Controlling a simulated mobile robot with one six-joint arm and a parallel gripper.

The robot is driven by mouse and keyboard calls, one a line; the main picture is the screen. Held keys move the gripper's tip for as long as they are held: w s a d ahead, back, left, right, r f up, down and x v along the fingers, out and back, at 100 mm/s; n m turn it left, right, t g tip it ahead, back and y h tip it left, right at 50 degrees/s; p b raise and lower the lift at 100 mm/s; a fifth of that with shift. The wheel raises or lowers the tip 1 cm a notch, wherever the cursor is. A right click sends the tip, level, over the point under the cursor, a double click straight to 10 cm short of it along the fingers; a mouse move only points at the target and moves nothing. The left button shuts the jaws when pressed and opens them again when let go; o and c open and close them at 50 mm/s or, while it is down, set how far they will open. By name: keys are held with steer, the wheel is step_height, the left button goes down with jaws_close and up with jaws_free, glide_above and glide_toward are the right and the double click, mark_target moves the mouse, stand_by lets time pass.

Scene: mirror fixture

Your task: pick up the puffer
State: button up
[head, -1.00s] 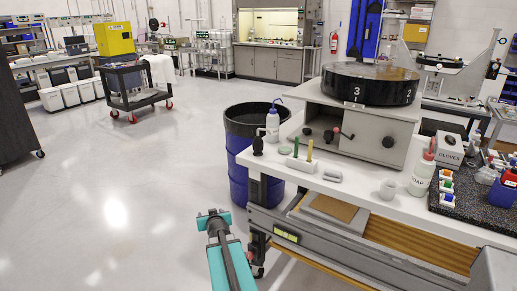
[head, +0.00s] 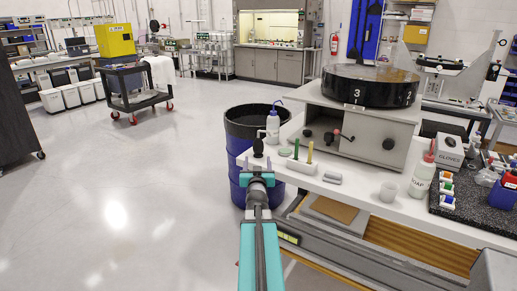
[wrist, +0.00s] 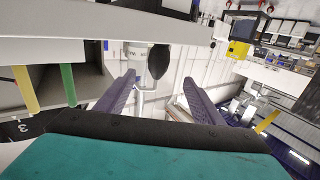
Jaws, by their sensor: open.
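The puffer (head: 258,147), a small black bulb with a narrow tip, stands at the near left corner of the white bench top (head: 350,202). In the wrist view the puffer (wrist: 158,62) is a dark oval ahead, between the lines of the two fingers. My gripper (head: 257,176) appears just below and in front of it in the head view, and hides the bench corner. The gripper also shows in the wrist view (wrist: 159,78), with its purple fingers spread and nothing between them. Whether the fingertips reach beside the puffer I cannot tell.
A wash bottle (head: 273,125) stands just behind the puffer. To its right is a white holder (head: 302,165) with green and yellow sticks. A blue drum (head: 240,150) stands left of the bench. A grey cabinet (head: 368,135) carries a black turntable. The floor at left is open.

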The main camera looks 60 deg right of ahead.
mark_target(258, 149)
steer(key=shift+w+d, duration=0.1)
steer(key=shift+p+x, duration=0.5)
steer(key=shift+x, duration=3.55)
steer(key=shift+d, duration=0.1)
steer(key=shift+p+x, duration=0.7)
steer(key=shift+x, duration=1.9)
steer(key=shift+d+f, duration=0.1)
steer(key=shift+f, duration=0.05)
steer(key=c, duration=0.8)
